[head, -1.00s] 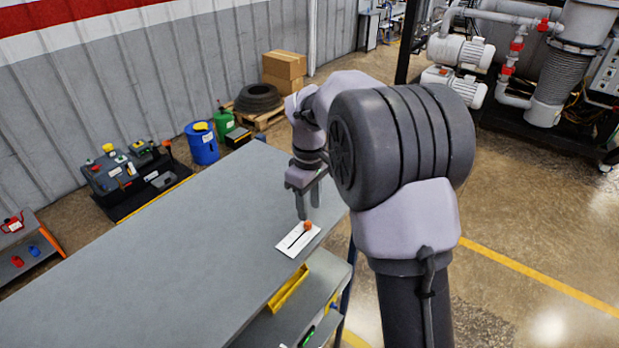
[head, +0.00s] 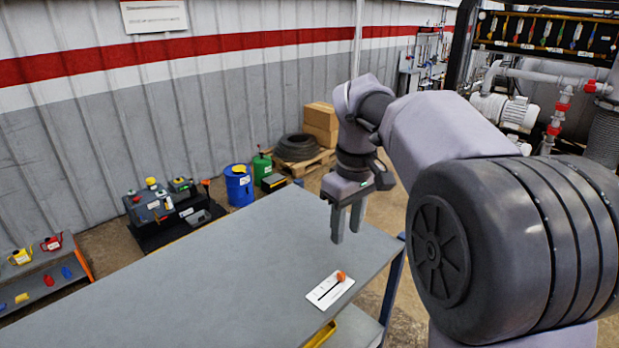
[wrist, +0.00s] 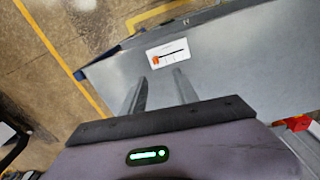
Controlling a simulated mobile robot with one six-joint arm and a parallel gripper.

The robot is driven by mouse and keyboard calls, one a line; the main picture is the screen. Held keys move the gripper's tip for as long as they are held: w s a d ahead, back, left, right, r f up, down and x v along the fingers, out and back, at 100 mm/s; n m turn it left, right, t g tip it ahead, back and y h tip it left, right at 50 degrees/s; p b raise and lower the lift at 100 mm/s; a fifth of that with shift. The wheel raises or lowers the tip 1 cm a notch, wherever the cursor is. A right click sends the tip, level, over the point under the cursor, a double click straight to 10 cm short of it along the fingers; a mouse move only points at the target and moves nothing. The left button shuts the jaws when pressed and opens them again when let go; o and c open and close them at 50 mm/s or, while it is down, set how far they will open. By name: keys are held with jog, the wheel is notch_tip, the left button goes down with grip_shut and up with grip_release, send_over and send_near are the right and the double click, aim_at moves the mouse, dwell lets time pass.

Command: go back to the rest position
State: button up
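My gripper (head: 347,222) is above the grey workbench (head: 230,275) in the head view, with its fingers pointing down. The two fingers stand apart with nothing between them; the wrist view shows my gripper (wrist: 160,90) the same way. A white card (head: 328,291) with a black line lies on the bench near its right edge. A small orange knob-like object (head: 341,276) is at the card's upper right corner. In the wrist view the card (wrist: 168,53) and the orange object (wrist: 156,60) lie beyond the fingertips, apart from them.
A low shelf (head: 45,278) is at left. Most of the bench top is clear.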

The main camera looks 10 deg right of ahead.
jog(key=s+a+f+m+t+b, duration=0.1)
jog(key=s+a+f+m+b, duration=0.1)
jog(key=s+f+b, duration=0.6)
jog(key=s+a+f+m+t+y+b, duration=0.1)
jog(key=s+f+m+b, duration=0.4)
jog(key=f+b, duration=0.9)
jog(key=s+a+f+m+t+b, duration=0.3)
jog(key=s+f+b, duration=0.8)
jog(key=f, duration=0.7)
jog(key=shift+s+y, duration=0.4)
jog(key=shift+s, duration=0.1)
jog(key=shift+a, duration=0.1)
